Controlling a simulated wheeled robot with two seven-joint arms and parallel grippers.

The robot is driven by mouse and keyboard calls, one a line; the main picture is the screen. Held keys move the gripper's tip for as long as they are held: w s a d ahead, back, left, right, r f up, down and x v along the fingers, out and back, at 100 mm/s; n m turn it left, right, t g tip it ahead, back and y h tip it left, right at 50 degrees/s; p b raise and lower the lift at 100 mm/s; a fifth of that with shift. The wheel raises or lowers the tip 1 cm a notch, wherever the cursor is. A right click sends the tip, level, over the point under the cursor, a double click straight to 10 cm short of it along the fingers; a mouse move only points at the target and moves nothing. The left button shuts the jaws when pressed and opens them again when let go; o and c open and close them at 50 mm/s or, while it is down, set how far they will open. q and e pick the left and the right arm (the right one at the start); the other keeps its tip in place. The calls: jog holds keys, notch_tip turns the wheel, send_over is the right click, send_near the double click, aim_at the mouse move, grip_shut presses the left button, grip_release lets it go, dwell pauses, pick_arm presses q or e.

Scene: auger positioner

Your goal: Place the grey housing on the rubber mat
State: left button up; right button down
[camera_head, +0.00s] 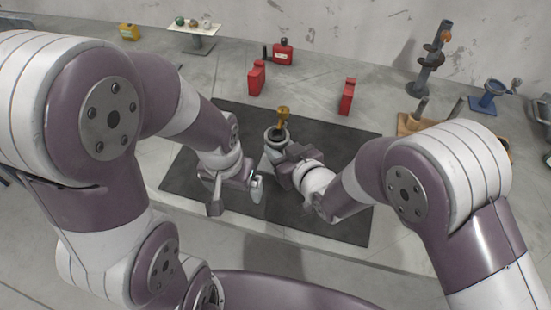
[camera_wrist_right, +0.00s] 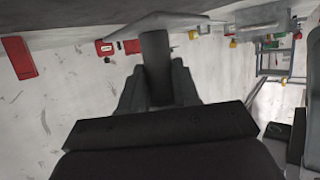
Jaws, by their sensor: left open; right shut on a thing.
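The grey housing (camera_head: 272,139) is a short cylinder with a dark open top, over the middle of the black rubber mat (camera_head: 330,215). A brass-coloured piece (camera_head: 282,116) stands up at its top; whether it sits inside or behind the rim is unclear. My right gripper (camera_head: 282,152) is shut on the housing from its near right side. I cannot tell whether the housing touches the mat. My left gripper (camera_head: 238,197) is open and empty over the mat's left part. In the right wrist view, the gripper's dark body and finger (camera_wrist_right: 157,60) hide most of what it holds.
Red containers (camera_head: 257,78), (camera_head: 347,96) and (camera_head: 283,52) stand behind the mat. A wooden stand with a dark post (camera_head: 412,122) and a blue vice-like device (camera_head: 489,95) are at right. A small table (camera_head: 195,28) stands back left.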

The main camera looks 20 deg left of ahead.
jog(key=shift+a+f, duration=0.15)
jog(key=shift+a, duration=0.35)
notch_tip(320, 180, down, 4)
jog(key=shift+r, duration=0.1)
jog(key=shift+a+f, duration=0.1)
jog(key=shift+f, duration=0.1)
pick_arm(q)
jog(key=shift+s, duration=0.1)
